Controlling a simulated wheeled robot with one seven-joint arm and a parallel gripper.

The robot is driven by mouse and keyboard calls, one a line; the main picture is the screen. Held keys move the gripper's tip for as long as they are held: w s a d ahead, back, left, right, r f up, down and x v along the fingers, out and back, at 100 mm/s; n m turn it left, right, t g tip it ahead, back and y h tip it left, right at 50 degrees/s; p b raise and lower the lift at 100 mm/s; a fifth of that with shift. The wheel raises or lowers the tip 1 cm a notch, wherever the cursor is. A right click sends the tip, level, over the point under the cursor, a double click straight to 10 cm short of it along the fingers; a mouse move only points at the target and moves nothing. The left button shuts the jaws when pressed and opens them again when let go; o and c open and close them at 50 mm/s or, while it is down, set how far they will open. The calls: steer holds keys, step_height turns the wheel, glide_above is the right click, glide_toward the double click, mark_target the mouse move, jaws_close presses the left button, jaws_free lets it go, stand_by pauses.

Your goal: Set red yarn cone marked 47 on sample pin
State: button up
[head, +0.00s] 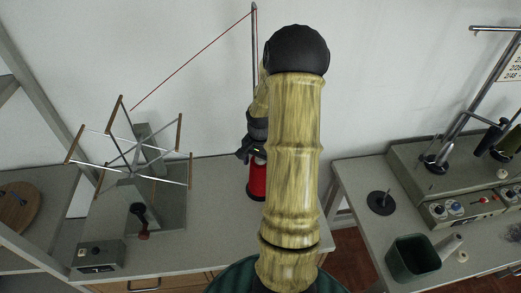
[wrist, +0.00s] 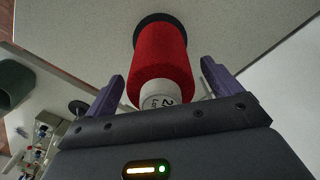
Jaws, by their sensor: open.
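A red yarn cone (head: 257,183) stands on the left table, partly hidden behind my arm. In the wrist view the red cone (wrist: 162,60) has a black disc (wrist: 153,22) at its far end and a white tip with a partly visible printed mark; I cannot read it as 47. My gripper (head: 250,150) is over the cone. In the wrist view my gripper (wrist: 160,72) is open, one finger on each side of the cone, with gaps showing. A black disc with an upright pin (head: 381,202), probably the sample pin, stands empty on the right table.
On the right table are a winder machine (head: 455,175), a dark green bin (head: 413,258) and small spools (head: 451,246). A gap separates the tables.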

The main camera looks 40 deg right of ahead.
step_height(320, 180, up, 17)
steer(key=b, duration=0.2)
stand_by(0.3)
stand_by(0.8)
steer(key=s+a+f+n+t, duration=0.1)
steer(key=a+n, duration=0.3)
steer(key=a, duration=0.4)
steer(key=s+a+f+n, duration=0.3)
steer(key=a+f+n, duration=0.1)
steer(key=a, duration=0.5)
steer(key=s+a+f+n+t, duration=0.1)
steer(key=s+a+f+n, duration=0.1)
steer(key=a+n, duration=0.3)
steer(key=s+a, duration=0.1)
steer(key=a, duration=0.2)
steer(key=shift+a+f+n+t, duration=0.3)
steer(key=shift+f+n, duration=0.1)
steer(key=shift+c, duration=0.2)
stand_by(1.0)
